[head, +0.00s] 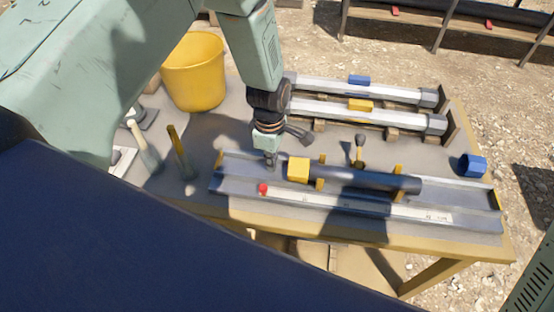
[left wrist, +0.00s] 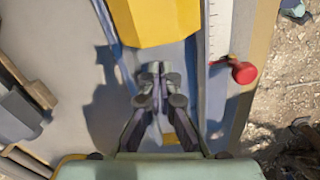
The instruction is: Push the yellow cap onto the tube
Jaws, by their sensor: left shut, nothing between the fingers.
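The yellow cap (head: 298,170) sits at the left end of the dark grey tube (head: 375,180), which lies in a long grey tray (head: 470,197) on the table. I cannot tell how far the cap is on the tube. My left gripper (head: 269,160) is low over the tray, just left of the cap, in line with the tube. In the left wrist view its fingers (left wrist: 160,70) are shut with nothing between them. Their tips point at the yellow cap (left wrist: 155,18), with a small gap showing. The tube is out of that view. My right gripper is not in view.
A white scale strip (head: 370,207) with a red knob (head: 262,189) lies along the tray's front. Pale tubes with blue (head: 359,80) and yellow (head: 360,105) bands lie behind. A blue cap (head: 472,165) is right, a yellow bucket (head: 194,72) back left.

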